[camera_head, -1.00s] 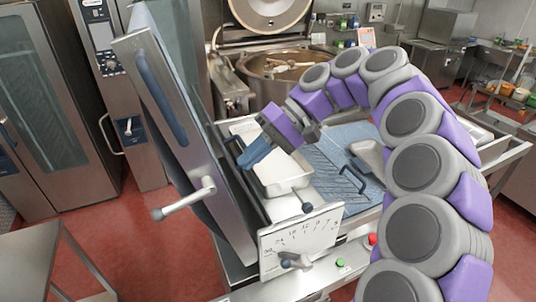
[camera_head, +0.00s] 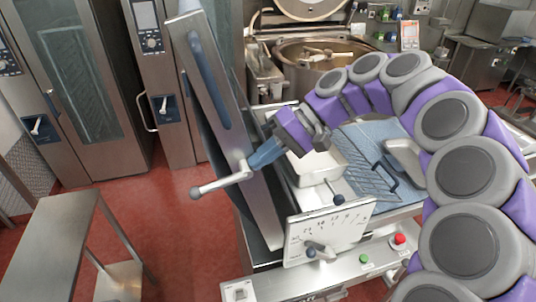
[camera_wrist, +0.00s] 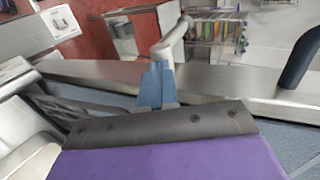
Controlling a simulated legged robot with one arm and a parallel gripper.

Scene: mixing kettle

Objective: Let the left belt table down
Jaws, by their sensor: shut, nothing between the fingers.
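In the wrist view the fingertips (camera_wrist: 155,68) overlap the panel's steel edge (camera_wrist: 225,80), just below the pale lever (camera_wrist: 172,38). I cannot tell whether they touch it.
The machine has a white number scale plate (camera_head: 345,222), a wire guard (camera_head: 372,178), and green (camera_head: 363,258) and red (camera_head: 399,239) buttons. A steel side table (camera_head: 60,225) stands at lower left. Ovens (camera_head: 90,80) and a kettle (camera_head: 315,60) stand behind. Red floor left of the machine is open.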

